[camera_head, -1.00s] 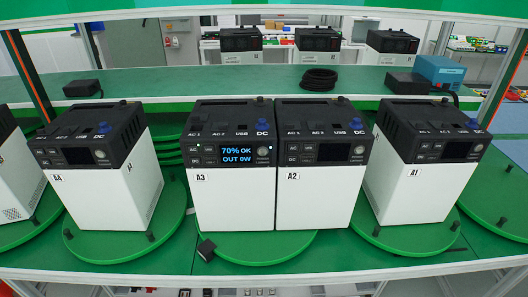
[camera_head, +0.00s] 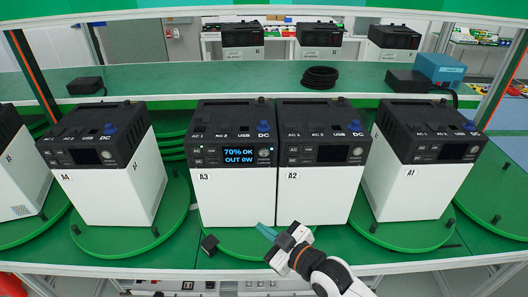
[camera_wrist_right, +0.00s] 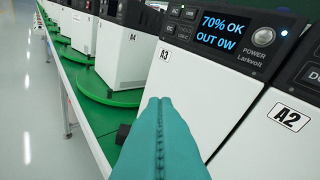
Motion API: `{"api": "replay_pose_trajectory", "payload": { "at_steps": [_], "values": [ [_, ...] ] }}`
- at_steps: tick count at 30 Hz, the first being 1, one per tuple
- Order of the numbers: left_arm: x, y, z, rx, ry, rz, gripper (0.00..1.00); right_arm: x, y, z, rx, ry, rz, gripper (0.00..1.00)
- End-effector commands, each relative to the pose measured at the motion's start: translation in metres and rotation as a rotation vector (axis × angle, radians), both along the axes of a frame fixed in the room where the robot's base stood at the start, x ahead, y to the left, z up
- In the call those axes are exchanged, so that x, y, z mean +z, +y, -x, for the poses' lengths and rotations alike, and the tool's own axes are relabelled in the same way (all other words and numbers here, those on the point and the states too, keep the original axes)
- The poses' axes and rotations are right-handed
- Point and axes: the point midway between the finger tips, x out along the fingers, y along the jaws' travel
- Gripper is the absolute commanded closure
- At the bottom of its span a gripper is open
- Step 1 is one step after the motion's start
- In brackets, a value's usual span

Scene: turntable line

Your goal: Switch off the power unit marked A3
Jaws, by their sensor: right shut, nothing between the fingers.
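The power unit marked A3 (camera_head: 235,205) stands on a green turntable, a white box with a black top panel. Its screen (camera_head: 238,156) is lit and reads "70% OK, OUT 0W"; the screen also shows in the right wrist view (camera_wrist_right: 220,32). The round power button (camera_wrist_right: 263,37) is right of the screen, with a small light lit near it. My right gripper (camera_head: 264,230) is in front of the lower part of A3 and A2, below the panel. Its teal fingers (camera_wrist_right: 160,115) are shut and empty, apart from the button. My left gripper is not in view.
Unit A2 (camera_head: 312,200) stands close against A3 on the right, its screen dark. A4 (camera_head: 110,190) and A1 (camera_head: 410,190) stand on separate turntables, screens dark. A black block (camera_head: 209,245) sits at A3's turntable edge. A black cable coil (camera_head: 320,77) lies on the back shelf.

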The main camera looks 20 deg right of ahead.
Motion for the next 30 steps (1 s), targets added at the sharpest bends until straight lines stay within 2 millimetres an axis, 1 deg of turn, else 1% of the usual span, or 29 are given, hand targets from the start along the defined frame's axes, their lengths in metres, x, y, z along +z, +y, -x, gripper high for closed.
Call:
{"api": "replay_pose_trajectory", "payload": {
  "at_steps": [1, 3, 6, 9, 12, 17, 26, 30],
  "values": [
    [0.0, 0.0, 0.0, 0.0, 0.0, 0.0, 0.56, 0.013, -0.001, -0.012, 0.016, -0.084, -0.005, 1.0],
    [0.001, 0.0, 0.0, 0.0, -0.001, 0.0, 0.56, 0.031, -0.004, -0.025, 0.027, -0.194, -0.02, 1.0],
    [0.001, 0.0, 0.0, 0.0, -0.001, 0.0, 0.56, 0.052, -0.011, -0.038, 0.031, -0.326, -0.037, 1.0],
    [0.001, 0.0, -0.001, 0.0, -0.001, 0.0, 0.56, 0.069, -0.019, -0.046, 0.028, -0.426, -0.051, 1.0],
    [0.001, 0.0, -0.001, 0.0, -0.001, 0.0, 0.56, 0.079, -0.024, -0.05, 0.022, -0.49, -0.059, 1.0],
    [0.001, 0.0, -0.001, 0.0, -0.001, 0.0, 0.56, 0.085, -0.028, -0.052, 0.018, -0.53, -0.065, 1.0],
    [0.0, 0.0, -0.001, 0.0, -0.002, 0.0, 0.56, 0.085, -0.028, -0.053, 0.018, -0.53, -0.067, 1.0],
    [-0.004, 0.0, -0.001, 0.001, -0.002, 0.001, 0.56, 0.084, -0.03, -0.058, 0.017, -0.531, -0.066, 1.0]
  ]
}}
